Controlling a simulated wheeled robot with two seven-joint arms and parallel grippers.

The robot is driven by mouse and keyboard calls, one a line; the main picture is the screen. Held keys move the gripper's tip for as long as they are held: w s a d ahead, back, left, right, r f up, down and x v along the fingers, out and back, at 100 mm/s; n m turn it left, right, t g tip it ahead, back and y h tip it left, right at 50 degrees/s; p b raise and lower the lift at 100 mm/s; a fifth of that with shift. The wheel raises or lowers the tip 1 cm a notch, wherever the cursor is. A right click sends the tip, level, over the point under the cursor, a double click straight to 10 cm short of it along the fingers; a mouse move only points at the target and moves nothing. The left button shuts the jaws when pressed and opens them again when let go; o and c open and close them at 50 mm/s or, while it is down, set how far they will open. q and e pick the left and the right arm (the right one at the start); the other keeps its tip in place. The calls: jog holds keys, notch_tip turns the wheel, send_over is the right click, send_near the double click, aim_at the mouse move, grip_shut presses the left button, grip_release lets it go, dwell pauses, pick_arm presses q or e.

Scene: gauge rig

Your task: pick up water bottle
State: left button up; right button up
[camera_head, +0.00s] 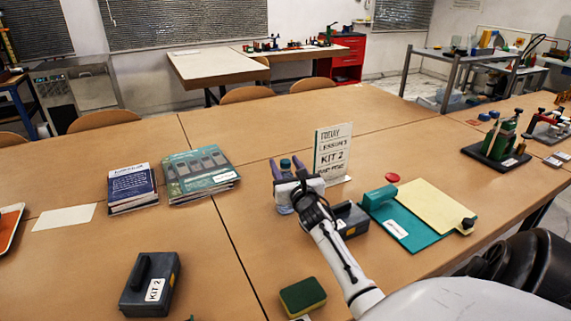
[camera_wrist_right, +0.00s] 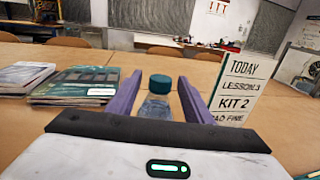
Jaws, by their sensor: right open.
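The water bottle is clear with a teal cap; in the head view its cap (camera_head: 285,163) shows between the fingers of my right gripper (camera_head: 285,168), and the lower part is mostly hidden behind the gripper. In the right wrist view the water bottle (camera_wrist_right: 157,103) stands upright between the two purple fingers of my right gripper (camera_wrist_right: 157,95). The fingers are open, one on each side of the bottle, with gaps visible beside the cap. My left gripper is not in view.
A sign (camera_head: 332,155) reading "KIT 2" stands just right of the bottle. A dark case (camera_head: 349,219) and a teal clipboard (camera_head: 403,226) lie to the right. Books (camera_head: 201,174) lie left, another kit case (camera_head: 150,284) and a sponge (camera_head: 302,297) nearer. The table behind the bottle is clear.

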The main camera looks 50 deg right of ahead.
grip_shut()
jog(key=shift+r, duration=0.15)
